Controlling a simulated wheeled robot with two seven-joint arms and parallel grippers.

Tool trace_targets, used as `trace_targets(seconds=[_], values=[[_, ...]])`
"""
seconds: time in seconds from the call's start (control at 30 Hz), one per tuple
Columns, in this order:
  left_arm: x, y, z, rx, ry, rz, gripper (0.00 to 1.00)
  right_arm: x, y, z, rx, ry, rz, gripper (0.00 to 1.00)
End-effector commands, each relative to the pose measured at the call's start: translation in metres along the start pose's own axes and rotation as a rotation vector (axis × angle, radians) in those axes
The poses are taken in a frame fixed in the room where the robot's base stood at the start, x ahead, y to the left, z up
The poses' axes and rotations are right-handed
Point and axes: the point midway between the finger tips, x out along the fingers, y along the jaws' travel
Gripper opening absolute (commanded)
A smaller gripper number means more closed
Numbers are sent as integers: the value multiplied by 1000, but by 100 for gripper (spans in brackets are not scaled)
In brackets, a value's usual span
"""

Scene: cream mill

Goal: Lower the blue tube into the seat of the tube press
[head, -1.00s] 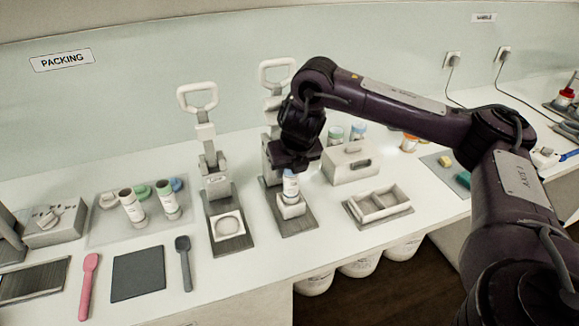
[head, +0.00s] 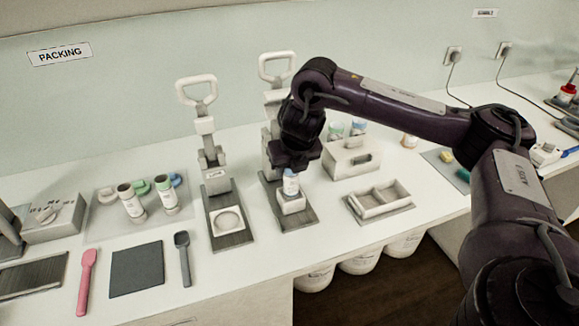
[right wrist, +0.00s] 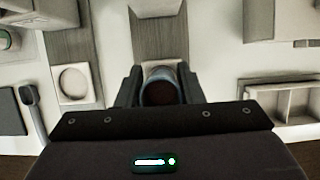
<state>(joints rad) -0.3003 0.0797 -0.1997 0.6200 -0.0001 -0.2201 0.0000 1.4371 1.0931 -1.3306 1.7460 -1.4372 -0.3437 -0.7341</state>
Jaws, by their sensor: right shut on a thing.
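The blue tube (head: 290,184), white with a blue upper part, stands upright at the square seat (head: 291,206) of the tube press (head: 273,100). My right gripper (head: 290,169) is above the seat and shut on the tube's upper part. In the right wrist view the tube (right wrist: 160,91) shows between the fingers, with a dark round end facing the camera. The pale seat shows just beyond it. Whether the tube's lower end is fully down in the seat cannot be told. My left gripper is not in view.
A second press (head: 205,125) with a round-holed seat stands to the left. A divided tray (head: 382,200) and a pale box with a slot (head: 350,158) are at the right. Two open tubes (head: 131,202) stand on a mat further left, near a pink spatula (head: 85,282).

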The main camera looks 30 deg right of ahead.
Motion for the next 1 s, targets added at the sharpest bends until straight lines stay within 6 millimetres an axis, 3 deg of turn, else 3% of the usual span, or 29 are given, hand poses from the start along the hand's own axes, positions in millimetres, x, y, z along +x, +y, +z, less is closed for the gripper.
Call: trace_targets(seconds=[0.63, 1.0], values=[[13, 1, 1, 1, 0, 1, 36, 18, 0, -8, 0, 0, 0, 0], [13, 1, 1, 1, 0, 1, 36, 19, 0, -8, 0, 0, 0, 0]])
